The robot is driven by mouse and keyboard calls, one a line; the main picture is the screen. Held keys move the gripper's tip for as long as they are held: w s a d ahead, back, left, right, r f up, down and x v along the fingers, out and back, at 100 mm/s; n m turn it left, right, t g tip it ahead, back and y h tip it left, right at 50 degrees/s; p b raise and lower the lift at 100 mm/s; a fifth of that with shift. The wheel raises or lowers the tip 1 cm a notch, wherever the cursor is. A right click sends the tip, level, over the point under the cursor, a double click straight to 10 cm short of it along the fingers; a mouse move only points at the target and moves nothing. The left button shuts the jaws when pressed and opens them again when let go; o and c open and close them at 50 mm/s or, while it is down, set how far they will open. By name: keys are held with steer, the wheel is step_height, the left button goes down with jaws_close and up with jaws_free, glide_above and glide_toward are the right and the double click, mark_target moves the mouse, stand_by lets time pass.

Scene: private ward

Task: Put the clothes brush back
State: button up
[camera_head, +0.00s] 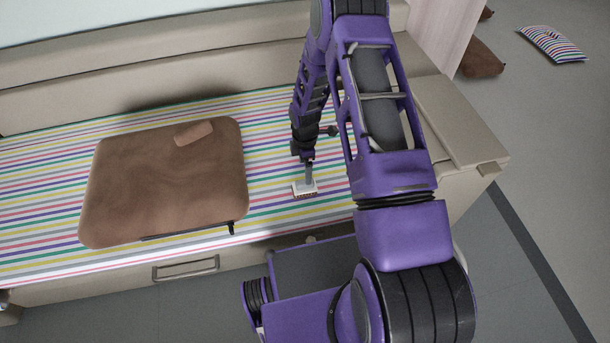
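A small pale block with a grey upright stem, which looks like the clothes brush (304,188), is on the striped bench cover (275,212), right of the brown cushion. My gripper (305,158) points down from above and meets the top of the stem. The fingers are small and dark here, so I cannot tell whether they are closed on it. I also cannot tell whether the block touches the cover.
The large brown cushion (165,190) lies on the bench, with a small brown flat piece (194,133) on top. A dark rod end (231,228) sticks out at its front edge. A striped pillow (552,45) and a brown cushion (482,58) lie on the floor.

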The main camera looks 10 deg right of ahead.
steer(key=shift+r, duration=1.85)
